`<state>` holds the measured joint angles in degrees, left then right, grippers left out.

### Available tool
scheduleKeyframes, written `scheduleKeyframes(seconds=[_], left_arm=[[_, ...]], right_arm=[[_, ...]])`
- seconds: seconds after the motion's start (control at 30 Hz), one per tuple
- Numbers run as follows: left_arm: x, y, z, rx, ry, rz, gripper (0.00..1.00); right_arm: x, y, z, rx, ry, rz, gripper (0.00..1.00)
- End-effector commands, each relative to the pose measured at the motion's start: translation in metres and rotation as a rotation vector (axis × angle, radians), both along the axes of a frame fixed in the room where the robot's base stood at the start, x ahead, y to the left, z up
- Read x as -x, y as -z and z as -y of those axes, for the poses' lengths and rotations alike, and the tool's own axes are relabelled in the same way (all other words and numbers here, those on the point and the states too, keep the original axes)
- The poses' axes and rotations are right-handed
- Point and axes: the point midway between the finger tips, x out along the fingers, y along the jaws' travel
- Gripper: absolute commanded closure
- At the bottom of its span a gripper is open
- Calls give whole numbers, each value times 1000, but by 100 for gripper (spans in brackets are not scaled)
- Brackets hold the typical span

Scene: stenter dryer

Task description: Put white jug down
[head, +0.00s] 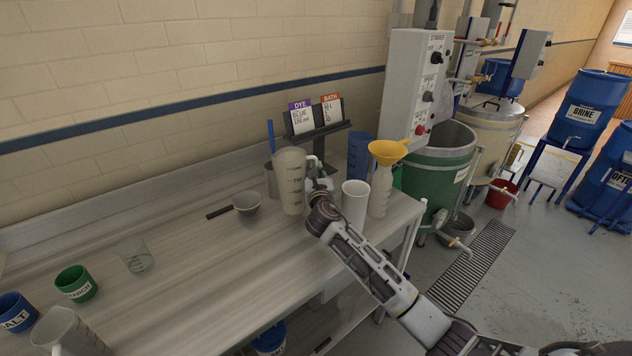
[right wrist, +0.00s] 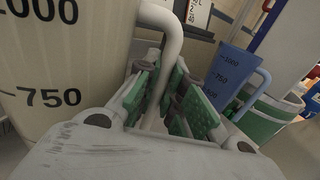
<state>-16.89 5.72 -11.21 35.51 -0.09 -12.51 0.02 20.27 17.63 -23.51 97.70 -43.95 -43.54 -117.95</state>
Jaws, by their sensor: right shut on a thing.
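A tall white jug (head: 289,182) with dark volume marks stands upright near the back of the bench, in front of the card stand. My right gripper (head: 317,182) is at the jug's right side, shut on its handle. In the right wrist view the white jug (right wrist: 62,60) fills the left side, and its handle (right wrist: 172,45) runs down between the green-padded fingers of the right gripper (right wrist: 165,112). I cannot tell whether the jug's base touches the bench. My left gripper is not in view.
Another pale jug (head: 66,333) stands at front left. The bench (head: 190,270) has clear room in its middle.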

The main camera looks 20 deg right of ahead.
Motion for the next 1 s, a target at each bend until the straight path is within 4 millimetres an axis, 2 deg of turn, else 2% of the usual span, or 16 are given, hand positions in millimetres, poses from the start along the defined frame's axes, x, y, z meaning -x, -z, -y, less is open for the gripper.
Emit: scheduleKeyframes(seconds=[0.1,0.23,0.77,0.8,0.97,1.0], left_arm=[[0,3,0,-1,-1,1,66],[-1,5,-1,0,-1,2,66],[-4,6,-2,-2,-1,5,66],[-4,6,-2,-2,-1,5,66],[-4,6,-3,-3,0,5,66],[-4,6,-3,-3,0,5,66]], right_arm=[[0,18,-1,-2,-1,-3,100],[0,30,0,0,-1,-2,100],[0,35,0,1,-1,0,100],[0,36,0,1,-1,0,88],[0,36,0,1,-1,0,68],[0,36,0,1,-1,0,68]])
